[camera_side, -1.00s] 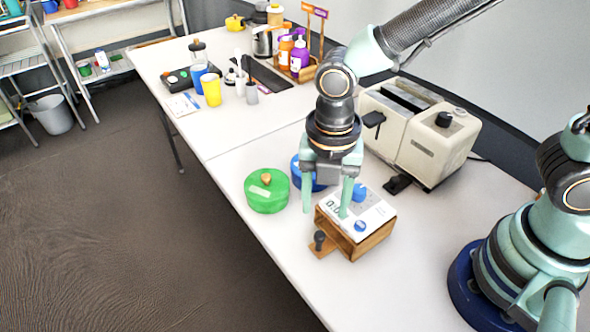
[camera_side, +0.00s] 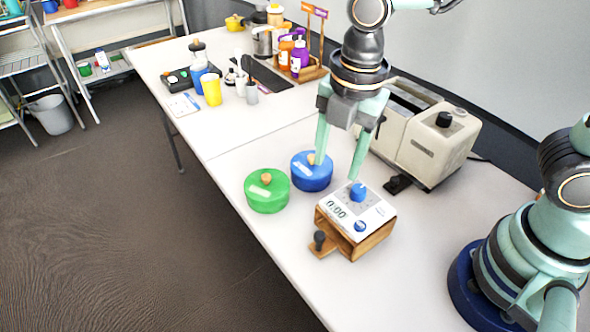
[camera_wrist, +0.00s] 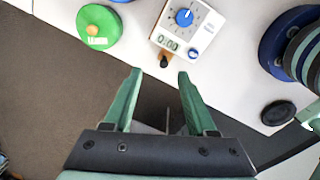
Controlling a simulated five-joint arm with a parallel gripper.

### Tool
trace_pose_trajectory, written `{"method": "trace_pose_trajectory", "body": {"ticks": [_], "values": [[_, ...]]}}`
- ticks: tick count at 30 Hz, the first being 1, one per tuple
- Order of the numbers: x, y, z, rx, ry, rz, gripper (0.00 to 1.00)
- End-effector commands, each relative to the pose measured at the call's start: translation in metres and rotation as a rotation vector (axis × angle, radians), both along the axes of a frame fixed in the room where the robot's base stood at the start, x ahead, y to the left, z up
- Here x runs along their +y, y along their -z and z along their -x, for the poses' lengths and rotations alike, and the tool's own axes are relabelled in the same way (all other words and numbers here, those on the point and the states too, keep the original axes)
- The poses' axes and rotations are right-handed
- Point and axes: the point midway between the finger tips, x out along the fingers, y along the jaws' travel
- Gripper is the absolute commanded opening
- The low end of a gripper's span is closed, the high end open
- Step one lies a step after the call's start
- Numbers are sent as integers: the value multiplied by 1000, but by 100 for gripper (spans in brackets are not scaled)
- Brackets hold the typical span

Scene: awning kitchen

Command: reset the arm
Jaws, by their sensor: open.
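My gripper (camera_side: 337,168) is open and empty, fingers pointing down, above the table between the blue lidded pot and the timer box. In the wrist view its two fingers (camera_wrist: 159,74) are spread with nothing between them. The timer box (camera_side: 368,242), wooden with a white top, blue knobs and a 0:00 display, stands just below and right of the fingertips. It also shows at the top of the wrist view (camera_wrist: 203,38).
A blue pot (camera_side: 312,181) and a green pot (camera_side: 267,197) with wooden knobs stand left of the timer box. A cream toaster (camera_side: 425,150) stands behind right. Cups, bottles and a kettle fill the far table end.

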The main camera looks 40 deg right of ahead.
Motion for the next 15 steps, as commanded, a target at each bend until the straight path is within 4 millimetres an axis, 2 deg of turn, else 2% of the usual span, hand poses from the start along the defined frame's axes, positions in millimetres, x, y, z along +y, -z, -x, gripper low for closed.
{"method": "trace_pose_trajectory", "body": {"ticks": [1, 6, 15], "values": [[-14, -8, -5, -28, 144, -26, 57], [-60, -31, -15, -104, 676, -132, 57], [-135, -59, -14, -207, 1537, -377, 57]]}}
